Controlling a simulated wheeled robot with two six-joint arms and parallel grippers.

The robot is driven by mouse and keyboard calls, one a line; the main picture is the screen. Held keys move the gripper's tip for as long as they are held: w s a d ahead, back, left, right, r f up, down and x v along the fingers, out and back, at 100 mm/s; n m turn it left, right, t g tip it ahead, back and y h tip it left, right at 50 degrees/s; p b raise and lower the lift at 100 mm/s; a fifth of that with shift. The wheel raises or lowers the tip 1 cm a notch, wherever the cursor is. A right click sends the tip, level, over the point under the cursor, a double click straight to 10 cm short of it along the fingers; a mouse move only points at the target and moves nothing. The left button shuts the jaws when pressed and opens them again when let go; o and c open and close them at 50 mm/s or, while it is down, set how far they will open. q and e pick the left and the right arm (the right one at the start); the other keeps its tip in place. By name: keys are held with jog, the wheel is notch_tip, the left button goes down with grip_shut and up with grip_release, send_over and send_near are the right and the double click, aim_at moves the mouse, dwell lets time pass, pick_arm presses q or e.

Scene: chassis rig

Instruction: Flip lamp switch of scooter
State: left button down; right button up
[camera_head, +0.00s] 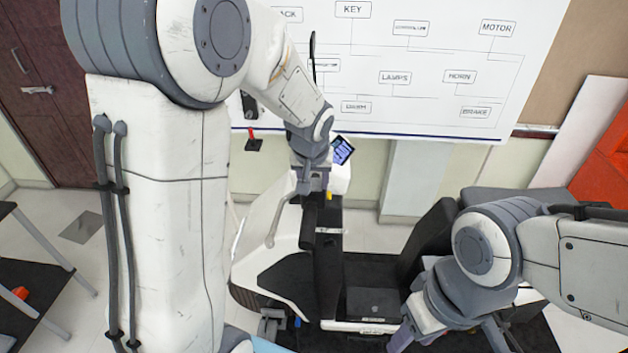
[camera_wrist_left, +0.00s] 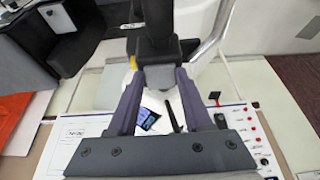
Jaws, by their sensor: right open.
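The white and black scooter (camera_head: 265,230) stands in the middle of the head view, with a small blue-lit display (camera_head: 342,150) at its front. The display also shows in the left wrist view (camera_wrist_left: 149,119). My left gripper (camera_head: 318,200) is at the scooter's front, just below the display. In the left wrist view, its two purple-grey fingers (camera_wrist_left: 160,72) stand on either side of a black scooter part (camera_wrist_left: 158,30); I cannot tell whether they touch it. A small yellow part (camera_wrist_left: 133,62) is beside one fingertip. I cannot make out the lamp switch. My right gripper (camera_head: 447,338) is open at the lower right, above the scooter's rear side.
A white wall board (camera_head: 440,100) carries labelled boxes, including LAMPS and HORN. A black table (camera_head: 30,285) stands at the left. A black seat part (camera_head: 435,230) rises near my right arm.

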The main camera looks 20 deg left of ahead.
aim_at(314, 187)
pick_arm(q)
jog(key=shift+w+a+r+g+p, duration=0.1)
jog(key=shift+w+r+g+p, duration=0.2)
jog(key=shift+p, duration=0.45)
jog(key=shift+w+f+g+h, duration=0.15)
jog(key=shift+g+h, duration=0.15)
jog(key=shift+g, duration=0.5)
jog(key=shift+w+g, duration=0.1)
jog(key=shift+g, duration=0.5)
jog(key=shift+c, duration=1.6)
grip_release()
jog(key=shift+r, duration=0.2)
notch_tip(314, 187, up, 10)
jog(key=b, duration=0.3)
jog(key=shift+s+b, duration=0.3)
